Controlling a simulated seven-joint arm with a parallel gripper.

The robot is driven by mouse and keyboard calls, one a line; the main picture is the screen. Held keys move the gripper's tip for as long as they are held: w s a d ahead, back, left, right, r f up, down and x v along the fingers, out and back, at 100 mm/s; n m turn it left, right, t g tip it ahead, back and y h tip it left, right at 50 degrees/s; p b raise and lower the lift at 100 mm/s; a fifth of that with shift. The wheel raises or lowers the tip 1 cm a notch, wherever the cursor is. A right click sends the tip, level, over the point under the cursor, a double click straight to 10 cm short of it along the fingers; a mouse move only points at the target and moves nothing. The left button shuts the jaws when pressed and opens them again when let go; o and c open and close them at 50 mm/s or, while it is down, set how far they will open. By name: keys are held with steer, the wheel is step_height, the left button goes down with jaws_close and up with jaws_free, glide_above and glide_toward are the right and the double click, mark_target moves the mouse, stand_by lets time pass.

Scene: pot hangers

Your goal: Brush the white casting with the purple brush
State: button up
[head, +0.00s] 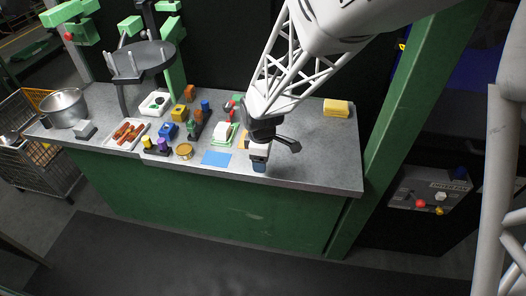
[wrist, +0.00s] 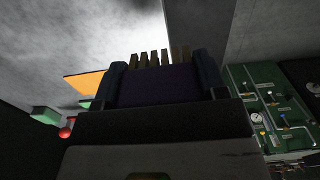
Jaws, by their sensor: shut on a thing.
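My gripper (wrist: 165,85) is shut on the purple brush (wrist: 160,87). The purple block sits between the two dark blue fingers, with a row of tan bristle tufts beyond it. In the head view my gripper (head: 259,166) is over the front part of the bench, right of the blue mat; I cannot make out the brush there. The white casting (head: 222,129) appears to be the white block on a green-edged base, left of my gripper and apart from it. I cannot identify the casting in the wrist view.
The grey bench (head: 325,160) is mostly clear to the right, with a yellow block (head: 337,108) at the back. A blue mat (head: 216,158), a round tin (head: 184,151), a parts tray (head: 128,134), a metal pot (head: 65,108) and several small coloured items crowd the left.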

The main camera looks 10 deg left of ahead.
steer(key=shift+o, duration=1.4)
steer(key=shift+c, duration=0.9)
steer(key=shift+w+a+r+m, duration=0.2)
steer(key=shift+w+a+m, duration=0.3)
steer(key=shift+w+m, duration=0.1)
steer(key=w+a+r+m, duration=0.3)
steer(key=w+a+m, duration=0.3)
steer(key=w+m, duration=0.1)
steer(key=w+a+r+m, duration=0.2)
steer(key=w+a+m, duration=0.5)
steer(key=m, duration=0.2)
steer(key=shift+a+r+m, duration=0.3)
steer(key=shift+r+m, duration=0.1)
